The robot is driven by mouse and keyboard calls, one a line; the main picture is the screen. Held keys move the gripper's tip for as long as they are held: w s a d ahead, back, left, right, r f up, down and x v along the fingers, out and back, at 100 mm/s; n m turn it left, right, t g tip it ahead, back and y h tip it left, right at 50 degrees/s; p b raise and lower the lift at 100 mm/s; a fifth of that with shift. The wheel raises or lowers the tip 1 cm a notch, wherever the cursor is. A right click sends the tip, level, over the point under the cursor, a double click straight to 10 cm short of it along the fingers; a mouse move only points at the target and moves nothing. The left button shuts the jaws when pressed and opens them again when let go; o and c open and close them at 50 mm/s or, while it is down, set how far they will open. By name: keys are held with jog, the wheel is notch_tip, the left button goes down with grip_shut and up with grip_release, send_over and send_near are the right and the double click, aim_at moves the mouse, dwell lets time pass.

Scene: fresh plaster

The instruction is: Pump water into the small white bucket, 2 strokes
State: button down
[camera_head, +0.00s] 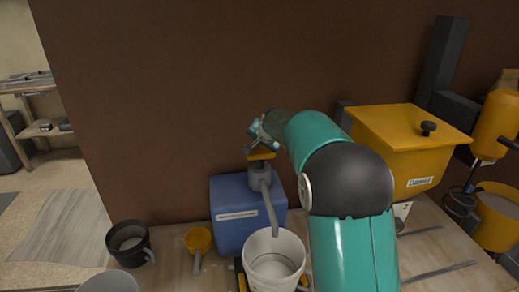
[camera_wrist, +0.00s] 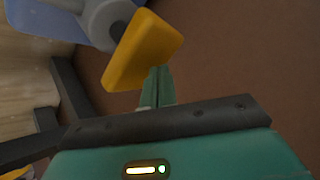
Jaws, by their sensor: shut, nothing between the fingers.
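A blue canister (camera_head: 235,205) with a label stands against the brown wall in the head view. On its top is a grey pump with a yellow press head (camera_head: 261,156) and a grey spout (camera_head: 270,208) that bends down over the small white bucket (camera_head: 290,246). The bucket stands upright in front of the canister; its inside looks pale. My gripper (camera_head: 263,143) is shut and empty right above the press head. In the wrist view the closed fingertips (camera_wrist: 160,72) are at the edge of the yellow press head (camera_wrist: 145,48); I cannot tell whether they touch.
A black bucket (camera_head: 130,240) and a yellow scoop (camera_head: 197,240) stand left of the canister. A yellow hopper box (camera_head: 395,140) with a black knob stands at the right. A yellow bucket and mixer tool (camera_head: 493,125) are at the far right.

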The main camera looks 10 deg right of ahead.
aim_at(261, 152)
jog(key=shift+f, duration=2.35)
dwell(1.7)
jog(key=shift+r, duration=2.9)
jog(key=shift+r, duration=0.1)
jog(key=shift+r, duration=2.4)
